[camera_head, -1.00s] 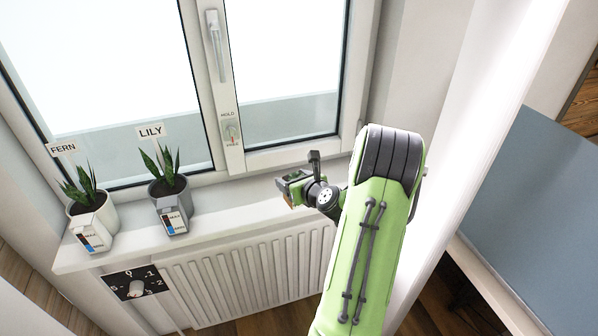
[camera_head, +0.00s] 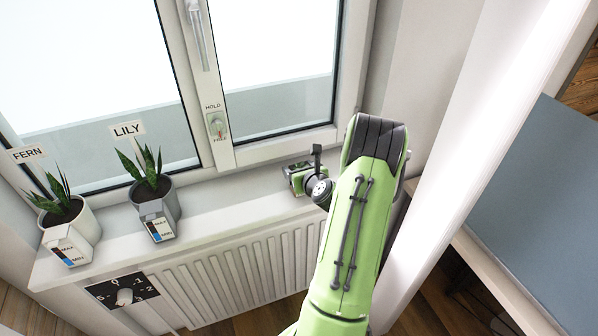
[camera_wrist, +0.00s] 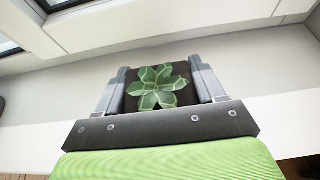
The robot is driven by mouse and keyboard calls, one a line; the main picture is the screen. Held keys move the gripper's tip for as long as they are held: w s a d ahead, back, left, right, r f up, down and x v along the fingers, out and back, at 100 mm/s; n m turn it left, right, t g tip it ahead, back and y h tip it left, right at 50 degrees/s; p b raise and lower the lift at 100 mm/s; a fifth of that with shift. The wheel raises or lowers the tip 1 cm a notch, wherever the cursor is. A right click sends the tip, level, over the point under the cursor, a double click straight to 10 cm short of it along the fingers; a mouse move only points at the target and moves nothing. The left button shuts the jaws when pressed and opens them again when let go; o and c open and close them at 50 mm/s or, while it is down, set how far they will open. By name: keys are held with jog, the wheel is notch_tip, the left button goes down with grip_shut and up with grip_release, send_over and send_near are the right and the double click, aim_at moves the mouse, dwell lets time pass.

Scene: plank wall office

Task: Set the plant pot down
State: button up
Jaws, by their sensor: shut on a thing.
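The plant pot (camera_wrist: 184,97) shows in the wrist view as dark soil with a green, broad-leaved rosette plant. It sits between the two grey fingers of my gripper (camera_wrist: 160,89), which is shut on it. In the head view my gripper (camera_head: 300,178) is over the right part of the white windowsill (camera_head: 236,207). Most of the pot is hidden there by my wrist. I cannot tell whether its base touches the sill.
Two potted plants, labelled FERN (camera_head: 70,235) and LILY (camera_head: 158,213), stand at the sill's left end. A window latch (camera_head: 217,126) is behind the sill. A radiator (camera_head: 240,272) and a dial (camera_head: 124,296) are below. The sill's middle is clear.

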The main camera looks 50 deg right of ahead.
jog(key=o, duration=1.3)
